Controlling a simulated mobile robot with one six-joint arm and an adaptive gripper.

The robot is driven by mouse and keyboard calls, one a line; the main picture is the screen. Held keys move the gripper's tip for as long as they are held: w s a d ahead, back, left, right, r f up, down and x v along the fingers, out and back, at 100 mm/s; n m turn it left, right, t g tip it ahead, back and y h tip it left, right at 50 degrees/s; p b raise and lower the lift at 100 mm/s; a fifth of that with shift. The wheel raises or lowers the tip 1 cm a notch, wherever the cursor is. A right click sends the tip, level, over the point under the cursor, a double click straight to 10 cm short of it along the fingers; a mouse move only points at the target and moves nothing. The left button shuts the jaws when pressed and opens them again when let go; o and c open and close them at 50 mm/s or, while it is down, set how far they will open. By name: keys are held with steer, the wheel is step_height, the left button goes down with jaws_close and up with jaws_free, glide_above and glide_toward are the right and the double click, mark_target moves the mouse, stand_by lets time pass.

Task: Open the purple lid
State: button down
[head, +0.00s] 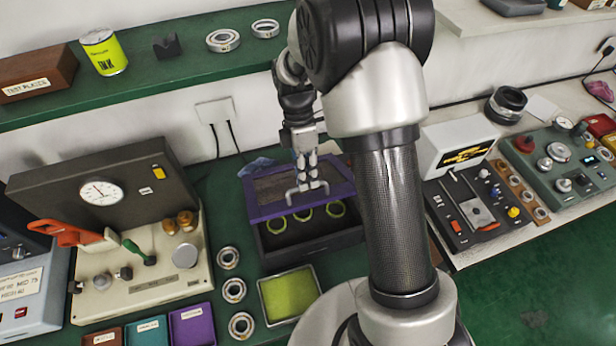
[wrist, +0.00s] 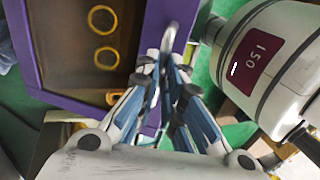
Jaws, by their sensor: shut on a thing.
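The purple lid (head: 262,211) has a dark see-through panel and sits tilted up over a dark box (head: 315,243) on the green bench. Several yellow-green rings (head: 305,213) show in the box below the lid's front edge. A grey bar handle (head: 291,196) is on the lid. My gripper (head: 308,184) comes down from above and is shut on this handle. In the wrist view my fingertips (wrist: 167,75) close around the handle (wrist: 171,36), beside the purple frame (wrist: 153,35). Yellow rings (wrist: 103,20) show through the panel. The fingers hide part of the handle.
A tray with a yellow-green pad (head: 290,294) lies in front of the box. Bearing rings (head: 234,290) stand left of it. A gauge station (head: 140,260) is further left. A green shelf (head: 150,72) runs above and behind. My arm covers the area right of the box.

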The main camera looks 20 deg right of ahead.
steer(key=shift+w+f, duration=0.1)
steer(key=shift+w, duration=0.35)
steer(key=c, duration=1.7)
jaws_free()
steer(key=shift+w+f, duration=0.1)
steer(key=shift+w, duration=0.15)
steer(key=v, duration=0.7)
steer(key=shift+r, duration=0.25)
steer(key=shift+c, duration=0.4)
